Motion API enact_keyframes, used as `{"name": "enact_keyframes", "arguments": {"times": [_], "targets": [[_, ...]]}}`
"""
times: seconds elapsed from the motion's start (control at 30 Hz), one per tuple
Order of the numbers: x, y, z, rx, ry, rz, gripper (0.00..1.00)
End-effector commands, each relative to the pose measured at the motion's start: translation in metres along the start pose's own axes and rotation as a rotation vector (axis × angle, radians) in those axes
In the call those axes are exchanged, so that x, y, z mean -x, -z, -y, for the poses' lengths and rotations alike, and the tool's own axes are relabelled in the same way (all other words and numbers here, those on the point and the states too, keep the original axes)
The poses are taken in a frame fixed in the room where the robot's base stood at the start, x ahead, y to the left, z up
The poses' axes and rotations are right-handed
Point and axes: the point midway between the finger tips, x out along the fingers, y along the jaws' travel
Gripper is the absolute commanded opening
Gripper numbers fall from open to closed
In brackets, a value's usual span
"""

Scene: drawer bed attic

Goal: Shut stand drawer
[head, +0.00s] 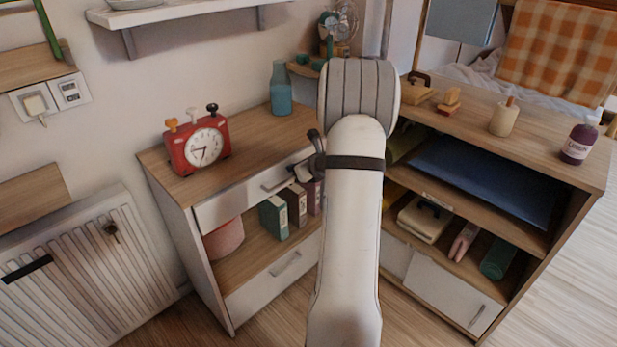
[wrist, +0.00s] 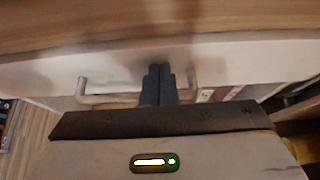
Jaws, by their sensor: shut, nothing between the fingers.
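The stand is a white and wood cabinet with a wooden top (head: 245,150), left of my arm in the head view. Its upper drawer (head: 235,206) has a white front and a bar handle, and looks nearly flush under the top; any small gap is hard to judge. In the wrist view the white drawer front (wrist: 120,66) fills the upper middle, with its handle (wrist: 82,88) partly hidden behind my fingers. My gripper (wrist: 160,70) is shut and empty, its tips at or very close to the drawer front. My arm mostly hides it in the head view.
A red clock (head: 197,143) and blue bottle (head: 281,90) stand on top. Below are an open shelf with books (head: 274,217) and a lower drawer (head: 272,282). A radiator (head: 85,270) is left; a wooden shelf unit (head: 560,150) is right.

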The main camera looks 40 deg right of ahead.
Motion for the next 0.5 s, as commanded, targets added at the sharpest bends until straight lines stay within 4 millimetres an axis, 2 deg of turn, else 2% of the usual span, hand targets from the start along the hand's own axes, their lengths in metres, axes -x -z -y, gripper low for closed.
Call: {"name": "enact_keyframes", "arguments": {"times": [0.2,0.5], "targets": [[-0.016,-0.009,0.008,-0.007,0.013,0.0,0.0],[-0.019,-0.014,0.014,-0.01,0.023,0.006,0.0]]}}
